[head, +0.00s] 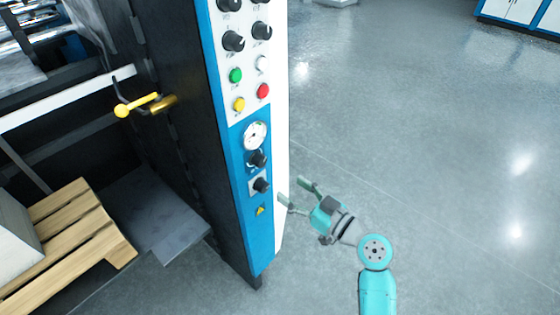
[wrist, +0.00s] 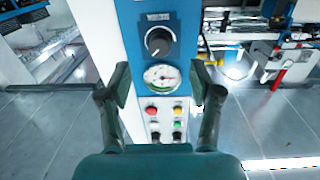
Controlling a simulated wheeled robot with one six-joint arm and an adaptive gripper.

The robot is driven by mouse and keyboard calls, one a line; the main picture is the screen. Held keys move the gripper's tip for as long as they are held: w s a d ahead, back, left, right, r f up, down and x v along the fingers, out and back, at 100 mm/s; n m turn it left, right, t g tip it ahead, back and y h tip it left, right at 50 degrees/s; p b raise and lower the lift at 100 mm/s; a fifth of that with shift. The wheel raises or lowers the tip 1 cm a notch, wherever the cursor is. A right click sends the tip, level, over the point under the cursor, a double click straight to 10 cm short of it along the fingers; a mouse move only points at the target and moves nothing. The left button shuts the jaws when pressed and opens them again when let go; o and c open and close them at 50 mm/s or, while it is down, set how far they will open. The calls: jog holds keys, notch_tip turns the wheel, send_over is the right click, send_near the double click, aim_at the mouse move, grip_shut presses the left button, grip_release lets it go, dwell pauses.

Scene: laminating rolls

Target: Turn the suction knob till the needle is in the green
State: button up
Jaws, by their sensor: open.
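The round white gauge (head: 255,135) is on the blue front of the machine's panel. Below it in the head view are two black knobs, an upper one (head: 257,158) and a lower one (head: 262,185). The wrist view looks inverted: the gauge (wrist: 162,77) sits between my fingers and a black knob (wrist: 158,41) on a dark plate is above it. The plate's label is too small to read, and the needle's place against the green is unclear. My gripper (head: 292,190) is open and empty, in front of the panel to the right of the lower knob, apart from it.
Green, white, yellow and red buttons (head: 263,91) and more black knobs (head: 233,41) are higher on the panel. A yellow-ended handle (head: 137,106) sticks out at left, above a wooden pallet (head: 70,235). The floor (head: 440,150) at right is clear.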

aim_at(263, 163)
jog(key=shift+n+y, duration=0.3)
jog(key=shift+n, duration=0.1)
jog(key=x, duration=0.3)
jog(key=r+x, duration=0.1)
jog(key=x, duration=0.7)
jog(key=shift+w+d+r, duration=0.15)
jog(key=shift+w+r, duration=0.05)
jog(key=shift+w, duration=0.05)
jog(key=shift+c, duration=0.2)
jog(key=c, duration=1.1)
